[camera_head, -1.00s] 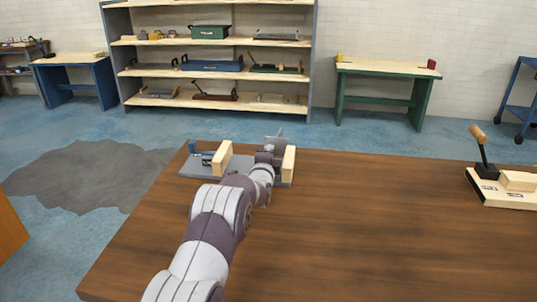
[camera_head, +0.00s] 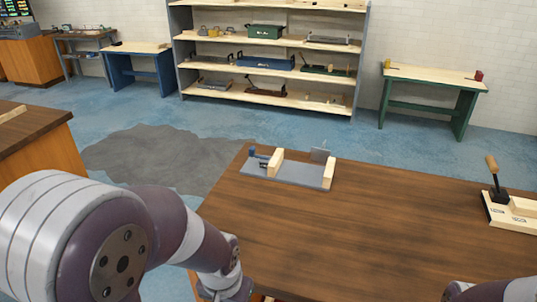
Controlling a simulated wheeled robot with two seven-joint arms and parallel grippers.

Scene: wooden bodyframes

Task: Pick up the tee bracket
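A grey fixture (camera_head: 289,174) lies near the far left corner of the brown table. It has two pale wooden blocks and a small dark blue clamp (camera_head: 257,156) at its left end. A small grey upright plate (camera_head: 321,153) stands by the right block; I cannot tell for sure whether this is the tee bracket. My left arm crosses the lower left, well short of the fixture, and its gripper is out of view. Only a bit of my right arm shows at the lower right edge; its gripper is out of view.
The brown table (camera_head: 370,230) is clear across its middle. A wooden base with a black lever clamp (camera_head: 497,185) stands at its right. Another brown-topped bench (camera_head: 35,128) is at the left. A shelf (camera_head: 270,98) and a green bench (camera_head: 430,100) stand behind, across blue floor.

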